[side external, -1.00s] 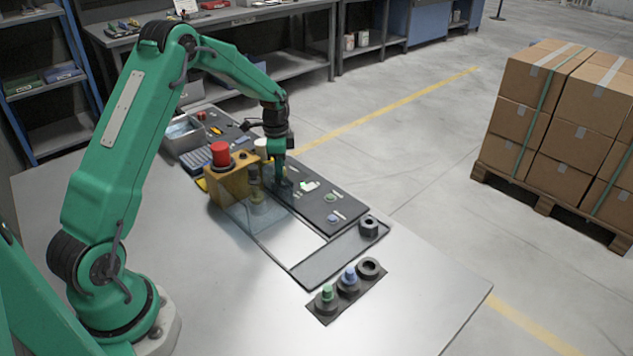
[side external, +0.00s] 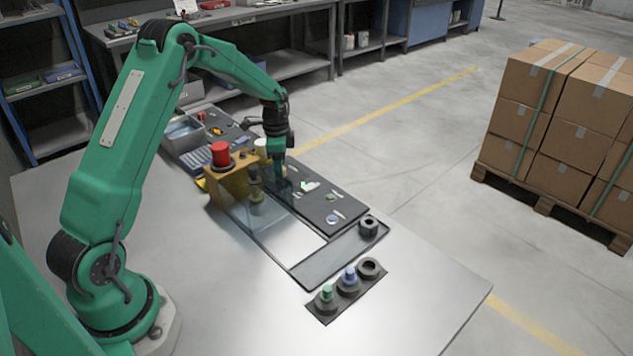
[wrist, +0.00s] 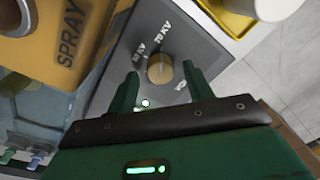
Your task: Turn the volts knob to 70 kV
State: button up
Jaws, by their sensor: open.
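The volts knob (wrist: 160,68) is a round, tan knob on a dark grey panel (wrist: 205,58) in the wrist view. Printed labels sit around it; "70 KV" is readable beyond it, and the others are hard to read. The knob's pointer direction is not clear. My gripper (wrist: 160,72) is open, with one green finger on each side of the knob. I cannot tell whether the fingers touch it. In the side view my gripper (side external: 280,175) is low over the panel and hides the knob.
A yellow box marked SPRAY (wrist: 62,45) with a red button (side external: 221,153) stands close beside the gripper. A clear hood (side external: 240,217) is in front of it. A strip of colored pegs (side external: 347,290) lies nearer. The table's front right is clear.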

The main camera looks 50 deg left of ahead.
jog(key=shift+s+d+r, duration=0.1)
jog(key=shift+r, duration=3.65)
jog(key=shift+r, duration=0.1)
jog(key=s+d+r+n+t, duration=0.2)
jog(key=s+d+r+n, duration=0.2)
jog(key=s+d+r, duration=0.85)
jog(key=s+d+r+n+t, duration=0.1)
jog(key=s+d+n, duration=0.1)
jog(key=s, duration=0.5)
jog(key=s+d+r+n+t, duration=0.1)
jog(key=s+d+n+t, duration=0.1)
jog(key=s+d, duration=0.2)
jog(key=shift+s+d, duration=0.2)
jog(key=shift+s, duration=1.6)
